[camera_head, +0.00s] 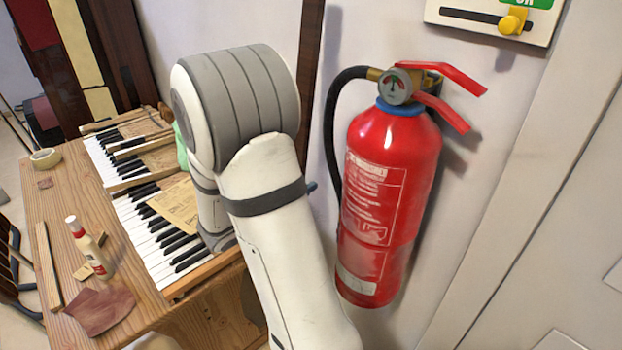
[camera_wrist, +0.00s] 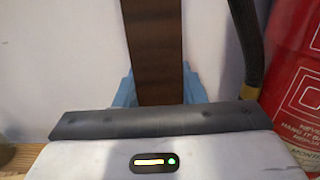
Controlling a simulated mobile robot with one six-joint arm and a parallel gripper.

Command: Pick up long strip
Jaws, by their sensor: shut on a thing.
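The long strip is a dark brown wooden piece. In the wrist view the strip (camera_wrist: 153,40) stands upright between the blue fingers of my gripper (camera_wrist: 158,88), which is shut on it. Its top runs out of that view, and its lower end is hidden behind the gripper body. In the head view a dark brown upright strip (camera_head: 311,70) shows just right of my arm, in front of the pale wall. My gripper is mostly hidden behind my arm there, with only a small blue bit showing.
A red fire extinguisher (camera_head: 385,200) hangs on the wall close to the right of my arm; its black hose (camera_wrist: 247,45) is near the strip. Piano keys (camera_head: 170,245) lie on a wooden bench (camera_head: 75,195) at left, with a glue bottle (camera_head: 90,247), sandpaper (camera_head: 100,308) and tape (camera_head: 45,159).

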